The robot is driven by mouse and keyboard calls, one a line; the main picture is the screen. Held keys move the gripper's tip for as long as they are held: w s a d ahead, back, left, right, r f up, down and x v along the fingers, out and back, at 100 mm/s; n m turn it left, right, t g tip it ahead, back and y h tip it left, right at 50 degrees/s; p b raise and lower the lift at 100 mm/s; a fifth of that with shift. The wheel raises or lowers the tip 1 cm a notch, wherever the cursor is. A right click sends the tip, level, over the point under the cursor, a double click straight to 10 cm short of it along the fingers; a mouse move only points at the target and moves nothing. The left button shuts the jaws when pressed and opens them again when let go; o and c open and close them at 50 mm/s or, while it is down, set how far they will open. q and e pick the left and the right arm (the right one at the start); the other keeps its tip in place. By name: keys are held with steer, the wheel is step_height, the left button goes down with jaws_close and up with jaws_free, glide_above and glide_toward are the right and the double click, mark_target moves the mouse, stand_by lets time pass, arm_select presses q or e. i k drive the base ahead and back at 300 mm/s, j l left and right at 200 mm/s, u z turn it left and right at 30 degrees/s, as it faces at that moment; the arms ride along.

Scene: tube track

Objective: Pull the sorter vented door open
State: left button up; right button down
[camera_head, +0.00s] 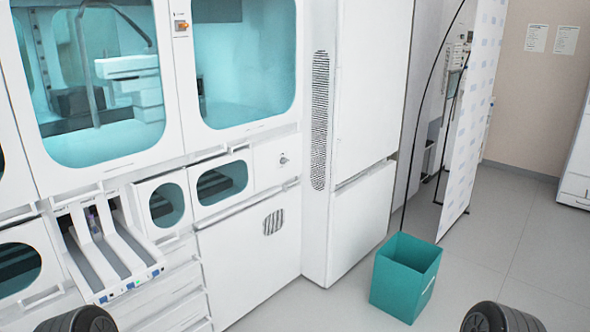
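A white lower door (245,265) with a small round slatted vent (273,222) is in the middle of the head view, below a row of small windows. It appears shut, flush with the cabinet front. A tall white panel with a long vent strip (320,120) stands just right of it and also looks shut. No label shows which one is the sorter's. Neither of my grippers is in view; only dark rounded parts of my arms show at the bottom edge, left and right, well apart from the doors.
A teal open bin (405,276) stands on the floor right of the cabinets. A tray with rails (108,250) sticks out at the left. A patterned white screen (470,115) stands behind the bin. Grey floor (510,240) is clear on the right.

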mark_target(246, 254)
steer(key=i+l, duration=0.4)
steer(key=i+l+z, duration=0.1)
steer(key=i+l, duration=0.25)
steer(key=i, duration=0.25)
steer(key=i+l, duration=0.35)
steer(key=i, duration=0.15)
steer(key=i+l+z, duration=0.1)
steer(key=i+l, duration=0.2)
steer(key=i, duration=0.2)
steer(key=i+l, duration=0.3)
steer(key=i, duration=0.2)
steer(key=i+l+z, duration=0.1)
steer(key=i+l, duration=0.2)
steer(key=i, duration=0.25)
